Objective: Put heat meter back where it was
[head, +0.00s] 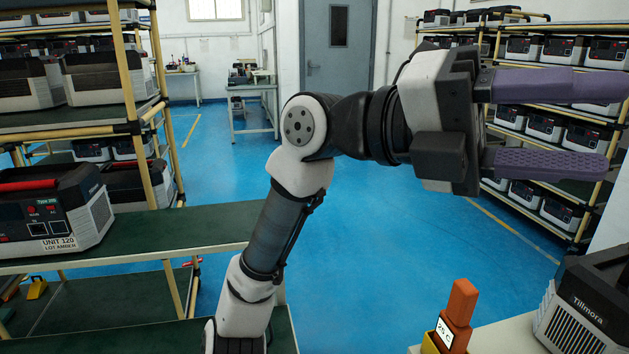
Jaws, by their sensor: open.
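What looks like the heat meter (459,303) is an orange upright device with a small white display reading about 25 C. It stands at the lower right on a pale tabletop, with a yellow part around its base; I cannot tell if that is a holder. My gripper (605,125) is at the upper right, its two purple fingers spread apart and pointing right, with nothing between them. It is well above and apart from the meter. The meter's bottom is cut off by the picture edge.
A dark Tillmora unit (590,305) stands just right of the meter on the pale tabletop (510,338). A green bench (190,232) at left holds UNIT 120 (55,212). Racks of units line both sides. The blue floor (400,240) between is clear.

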